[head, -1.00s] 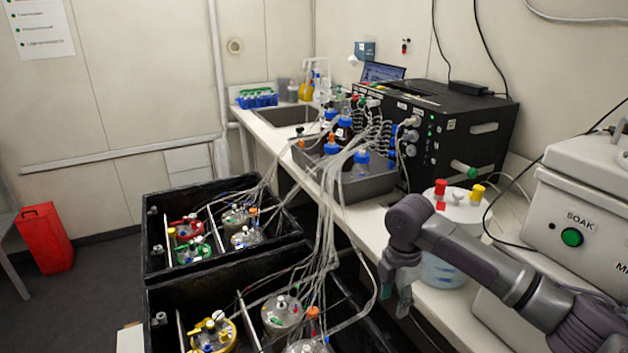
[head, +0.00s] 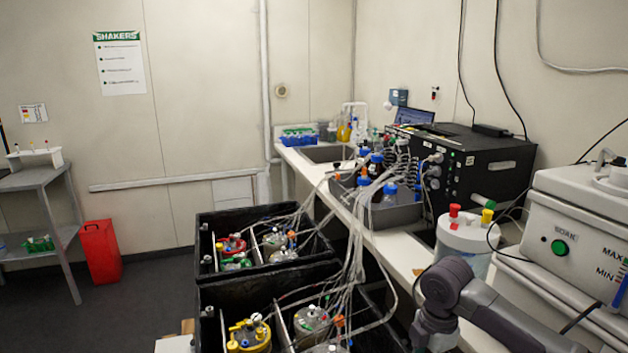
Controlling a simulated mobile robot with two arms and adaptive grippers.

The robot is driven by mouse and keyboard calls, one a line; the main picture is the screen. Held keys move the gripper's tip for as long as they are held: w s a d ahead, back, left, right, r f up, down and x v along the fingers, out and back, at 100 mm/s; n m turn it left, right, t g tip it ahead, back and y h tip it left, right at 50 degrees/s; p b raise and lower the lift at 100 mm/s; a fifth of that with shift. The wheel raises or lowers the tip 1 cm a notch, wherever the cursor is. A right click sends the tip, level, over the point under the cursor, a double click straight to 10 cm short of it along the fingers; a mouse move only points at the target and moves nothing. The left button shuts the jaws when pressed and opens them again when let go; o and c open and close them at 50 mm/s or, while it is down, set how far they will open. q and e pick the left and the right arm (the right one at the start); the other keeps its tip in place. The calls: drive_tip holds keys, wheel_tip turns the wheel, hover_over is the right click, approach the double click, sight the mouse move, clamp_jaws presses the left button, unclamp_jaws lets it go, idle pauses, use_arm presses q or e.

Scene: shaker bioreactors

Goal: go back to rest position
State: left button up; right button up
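My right arm (head: 490,313) comes in from the lower right, in front of the bench. Its wrist bends down at the bottom edge of the head view. The top of my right gripper (head: 430,342) is just at that edge, and its fingertips are cut off, so I cannot tell whether it is open or shut. I see nothing held in the part that shows. My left arm and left gripper are not in view.
Two black shaker boxes (head: 203,290) hold several capped vessels with tubing running to the bench. A white jug (head: 466,236) with red and yellow caps stands behind my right arm. A SOAK machine (head: 580,215) is at right. Floor at left is clear before a red container (head: 101,252).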

drive_tip(key=s+a+f+m+t+y, duration=0.1)
drive_tip(key=s+a+f+m+y, duration=0.3)
drive_tip(key=s+a+f, duration=0.75)
drive_tip(key=s+d+m+t+h, duration=0.1)
drive_tip(key=s+d+m+h, duration=0.1)
drive_tip(key=s+d+m, duration=0.45)
drive_tip(key=s+d+m+t+h, duration=0.1)
drive_tip(key=s+d+m+h, duration=0.15)
drive_tip(key=s+m, duration=0.7)
wheel_tip(320, 180, down, 25)
drive_tip(key=s+g, duration=0.1)
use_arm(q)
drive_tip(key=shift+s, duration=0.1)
use_arm(e)
drive_tip(key=s+d+f, duration=0.2)
drive_tip(key=s+f, duration=0.6)
drive_tip(key=s+d+f+g, duration=0.1)
drive_tip(key=s+f, duration=0.8)
drive_tip(key=shift+s+d+f+n, duration=0.25)
drive_tip(key=shift+s+d+n, duration=0.05)
drive_tip(key=shift+d+n, duration=0.1)
